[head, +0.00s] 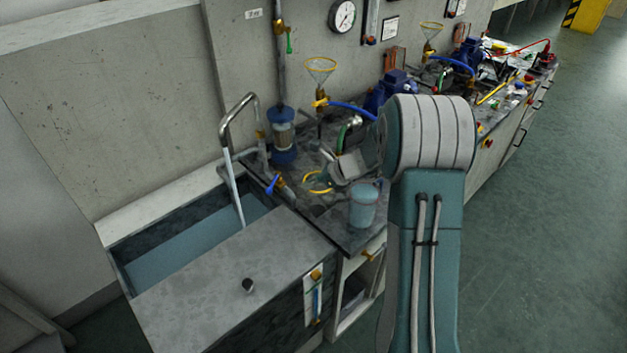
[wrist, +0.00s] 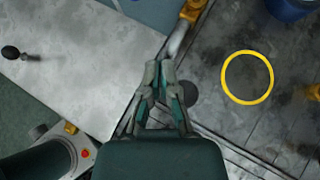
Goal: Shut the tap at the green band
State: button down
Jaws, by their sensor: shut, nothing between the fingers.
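My gripper (wrist: 160,75) is shut and empty, with its fingertips pointing down over the bench beside the sink cover. In the head view my gripper (head: 330,160) is partly hidden by my arm. A brass tap with a blue lever (head: 272,185) stands at the sink's right edge. Its brass body (wrist: 193,10) shows at the top of the wrist view, ahead of the fingertips and apart from them. A green lever (head: 289,42) hangs from a brass valve on the wall pipe. I cannot make out a green band on the tap by the sink.
A yellow ring (wrist: 247,77) lies on the bench right of my gripper. A light blue bucket (head: 363,205) stands near the bench's front edge. Water runs from the spout (head: 235,185) into the sink. A blue-based filter (head: 284,155) stands behind. The sink cover (head: 225,275) is mostly clear.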

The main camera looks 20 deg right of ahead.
aim_at(271, 185)
jog(key=w+a+f, duration=0.1)
jog(key=a, duration=0.1)
jog(key=w+a, duration=0.2)
jog(key=w+a+f, duration=0.1)
jog(key=a, duration=0.1)
jog(key=shift+w+f, duration=0.15)
jog(key=shift+f, duration=0.2)
jog(key=shift+w+a+r, duration=0.1)
jog(key=shift+w+a, duration=0.1)
jog(key=shift+a, duration=0.05)
jog(key=shift+a+m+t+h, duration=0.45)
jog(key=shift+m+t+h, duration=0.05)
jog(key=shift+m, duration=0.3)
jog(key=shift+w+a+m+t+h, duration=0.1)
jog(key=shift+a+m+t+h, duration=0.25)
jog(key=shift+m, duration=0.15)
jog(key=shift+w+a, duration=0.35)
jog(key=shift+a, duration=0.25)
jog(key=shift+w+a, duration=0.1)
jog(key=shift+a, duration=0.05)
